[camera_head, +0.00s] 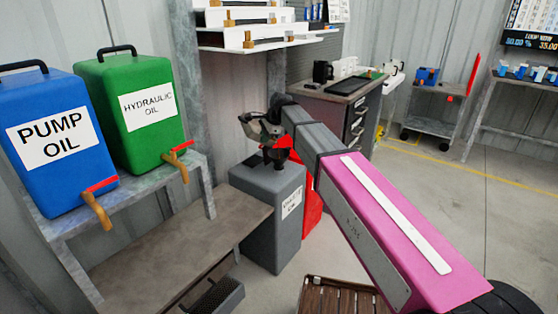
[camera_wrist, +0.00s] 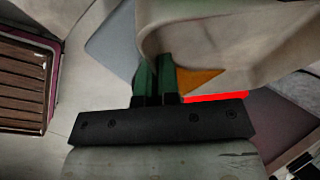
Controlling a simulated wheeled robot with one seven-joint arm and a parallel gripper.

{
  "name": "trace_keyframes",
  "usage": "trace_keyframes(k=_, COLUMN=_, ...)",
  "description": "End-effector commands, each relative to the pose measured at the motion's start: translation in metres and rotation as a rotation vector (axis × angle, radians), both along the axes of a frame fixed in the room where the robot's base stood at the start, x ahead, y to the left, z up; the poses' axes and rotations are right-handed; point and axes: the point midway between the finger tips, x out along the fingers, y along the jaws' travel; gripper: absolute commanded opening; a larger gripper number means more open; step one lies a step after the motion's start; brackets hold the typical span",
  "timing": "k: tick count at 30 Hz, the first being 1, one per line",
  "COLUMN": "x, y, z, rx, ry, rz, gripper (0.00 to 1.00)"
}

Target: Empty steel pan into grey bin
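The steel pan (camera_head: 256,130) is at the end of my arm, over the top of the grey bin (camera_head: 268,222). It looks tilted. In the wrist view the pan (camera_wrist: 235,35) fills the upper right, with its wall against the green fingers. My gripper (camera_wrist: 155,62) is shut on the pan's edge, its fingers close together. In the head view my gripper (camera_head: 268,122) is small and partly hidden by the arm and pan. The grey bin stands upright on the floor with a white label. A dark shape covers part of its top. The pan's contents cannot be made out.
A blue pump oil container (camera_head: 55,140) and a green hydraulic oil container (camera_head: 135,110) stand on a bench at left. A red container (camera_head: 312,208) is just right of the bin. A slatted wooden piece (camera_head: 335,297) lies low in front. Floor is open at right.

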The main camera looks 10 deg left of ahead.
Motion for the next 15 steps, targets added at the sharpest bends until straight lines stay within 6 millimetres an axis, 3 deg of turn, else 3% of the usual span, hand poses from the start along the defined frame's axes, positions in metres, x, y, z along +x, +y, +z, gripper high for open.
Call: trace_keyframes(k=15, x=0.0004, y=-0.0014, z=-0.0009, rx=0.029, ry=0.006, rz=0.0, gripper=0.0)
